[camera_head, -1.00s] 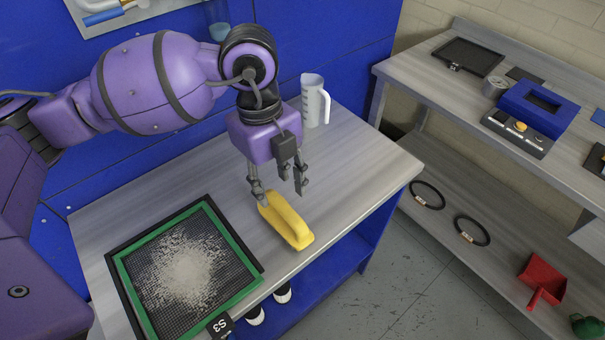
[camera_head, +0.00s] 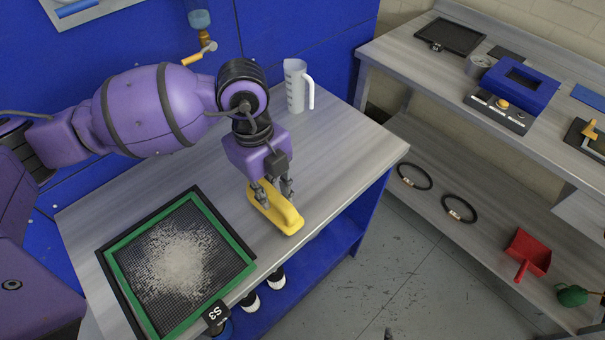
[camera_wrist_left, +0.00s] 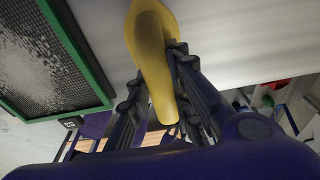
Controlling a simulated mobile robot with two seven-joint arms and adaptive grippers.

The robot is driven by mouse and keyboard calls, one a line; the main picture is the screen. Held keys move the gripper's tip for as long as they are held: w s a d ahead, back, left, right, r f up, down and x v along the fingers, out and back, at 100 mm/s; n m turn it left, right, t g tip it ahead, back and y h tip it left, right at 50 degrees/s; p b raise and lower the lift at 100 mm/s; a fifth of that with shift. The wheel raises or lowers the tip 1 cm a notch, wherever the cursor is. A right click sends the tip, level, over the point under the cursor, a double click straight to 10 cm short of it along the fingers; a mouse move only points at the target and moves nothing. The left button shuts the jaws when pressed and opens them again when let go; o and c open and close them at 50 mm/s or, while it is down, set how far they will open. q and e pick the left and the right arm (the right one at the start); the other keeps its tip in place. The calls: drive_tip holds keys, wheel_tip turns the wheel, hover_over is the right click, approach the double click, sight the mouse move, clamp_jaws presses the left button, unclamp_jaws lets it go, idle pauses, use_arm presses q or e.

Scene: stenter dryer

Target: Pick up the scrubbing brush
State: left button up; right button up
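The yellow scrubbing brush (camera_head: 287,218) lies on the grey table, right of the green-framed screen. My left gripper (camera_head: 273,192) is down at the brush from above, one finger on each side of its raised handle. In the left wrist view, the brush (camera_wrist_left: 150,50) runs between the fingers (camera_wrist_left: 156,65), which look to touch both sides of the handle. The brush's underside is hidden, and it appears to rest on the table.
The green-framed screen (camera_head: 110,262) with pale grains lies left of the brush on the table (camera_head: 340,150). A white measuring jug (camera_head: 296,88) stands at the back. A red dustpan (camera_head: 528,252) and black rings lie on the lower shelf at right.

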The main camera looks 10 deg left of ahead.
use_arm(q)
clamp_jaws()
